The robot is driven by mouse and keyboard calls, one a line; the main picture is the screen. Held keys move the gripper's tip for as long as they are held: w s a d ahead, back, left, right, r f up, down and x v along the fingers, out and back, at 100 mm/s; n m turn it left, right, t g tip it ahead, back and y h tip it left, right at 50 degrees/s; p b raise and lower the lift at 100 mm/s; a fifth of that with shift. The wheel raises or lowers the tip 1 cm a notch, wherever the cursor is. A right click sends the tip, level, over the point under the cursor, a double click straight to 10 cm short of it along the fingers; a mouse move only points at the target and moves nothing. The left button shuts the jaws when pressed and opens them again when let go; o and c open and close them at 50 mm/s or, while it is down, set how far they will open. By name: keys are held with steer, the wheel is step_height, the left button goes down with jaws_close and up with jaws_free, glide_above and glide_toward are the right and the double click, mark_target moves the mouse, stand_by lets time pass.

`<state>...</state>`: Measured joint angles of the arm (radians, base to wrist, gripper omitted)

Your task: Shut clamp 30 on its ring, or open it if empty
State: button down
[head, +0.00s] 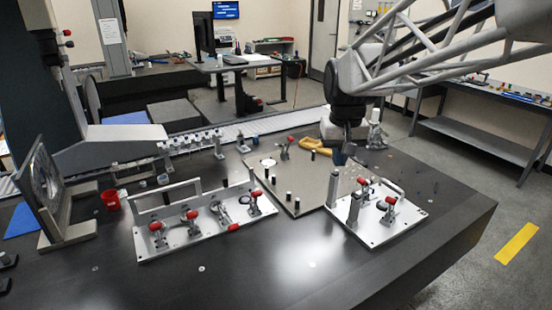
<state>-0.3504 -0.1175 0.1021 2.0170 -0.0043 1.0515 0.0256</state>
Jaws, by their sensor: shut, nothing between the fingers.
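Several toggle clamps with red grips stand on metal fixture plates; no number is legible, so I cannot tell which is clamp 30. The left silver plate (210,236) carries a row of them, including a left clamp (158,236), a second clamp (192,222) and a right clamp (254,202). The right silver plate (375,241) carries more, including a front clamp (388,208). Another clamp (285,150) stands at the back of the beige plate (315,182). Rings in the clamps are too small to make out. My gripper (348,152) points down, shut and empty, above the beige plate's back right.
A yellow object (316,146) lies near my gripper. Dark posts stand on the beige plate. A red cup (111,199) and an upright framed plate (45,190) stand at left. The dark table's front (270,275) is clear.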

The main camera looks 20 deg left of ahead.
steer(key=w+a+f+n, duration=0.15)
steer(key=w+a, duration=0.25)
steer(key=a, duration=0.5)
steer(key=w+a+f+g, duration=0.1)
steer(key=w+a+f, duration=0.25)
steer(key=a, duration=0.55)
steer(key=w+a+f+n, duration=0.15)
steer(key=w+a, duration=0.25)
steer(key=a, duration=0.5)
steer(key=a+f+n, duration=0.1)
steer(key=a+f, duration=0.5)
steer(key=a, duration=0.6)
steer(key=a+f+n+h, duration=0.1)
steer(key=a+f, duration=0.5)
steer(key=a, duration=0.7)
steer(key=shift+s+a+f+g, duration=0.25)
steer(key=shift+s+f+g, duration=0.05)
steer(key=shift+s+g, duration=0.1)
steer(key=shift+f, duration=0.15)
glide_above(193, 219)
steer(key=w+a, duration=0.3)
step_height(193, 219, down, 11)
steer(key=shift+s+d+f, duration=0.25)
steer(key=shift+d+f, duration=0.15)
steer(key=shift+f, duration=0.2)
